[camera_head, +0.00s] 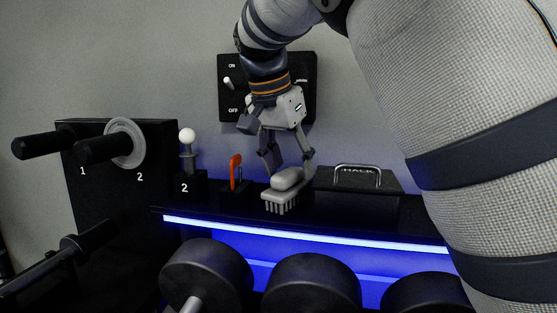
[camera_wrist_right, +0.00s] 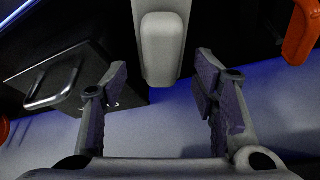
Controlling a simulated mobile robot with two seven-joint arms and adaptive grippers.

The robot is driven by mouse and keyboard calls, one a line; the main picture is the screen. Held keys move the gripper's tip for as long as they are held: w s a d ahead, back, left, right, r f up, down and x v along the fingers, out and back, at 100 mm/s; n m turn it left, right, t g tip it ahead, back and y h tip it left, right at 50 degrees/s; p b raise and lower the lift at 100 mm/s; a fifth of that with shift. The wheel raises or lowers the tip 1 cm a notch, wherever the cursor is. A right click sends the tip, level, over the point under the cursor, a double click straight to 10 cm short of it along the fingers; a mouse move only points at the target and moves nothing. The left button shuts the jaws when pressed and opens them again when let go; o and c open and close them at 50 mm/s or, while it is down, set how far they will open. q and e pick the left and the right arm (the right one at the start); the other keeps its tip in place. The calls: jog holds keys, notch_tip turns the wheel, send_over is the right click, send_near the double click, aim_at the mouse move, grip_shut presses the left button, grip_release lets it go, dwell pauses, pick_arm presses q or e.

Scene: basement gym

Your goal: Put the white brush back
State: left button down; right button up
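The white brush (camera_head: 287,187) is on the black shelf (camera_head: 225,214), bristles down, near the front edge; whether the bristles rest fully on the shelf is hard to tell. My right gripper (camera_head: 288,160) points down just above and behind it. In the right wrist view the gripper (camera_wrist_right: 160,85) is open, and the brush's pale rounded end (camera_wrist_right: 160,45) lies between the line of its fingers, with gaps on both sides. My left gripper is not in view.
A black box with a metal handle (camera_head: 357,180) stands right of the brush. An orange-handled item (camera_head: 235,171) and a white-knobbed lever (camera_head: 188,150) stand left. A switch panel (camera_head: 228,100) is on the wall behind. Dumbbells (camera_head: 310,285) sit below the blue-lit shelf edge.

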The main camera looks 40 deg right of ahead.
jog(key=v, duration=1.3)
jog(key=shift+b, duration=0.4)
jog(key=shift+d+r, duration=0.1)
jog(key=shift+d, duration=0.05)
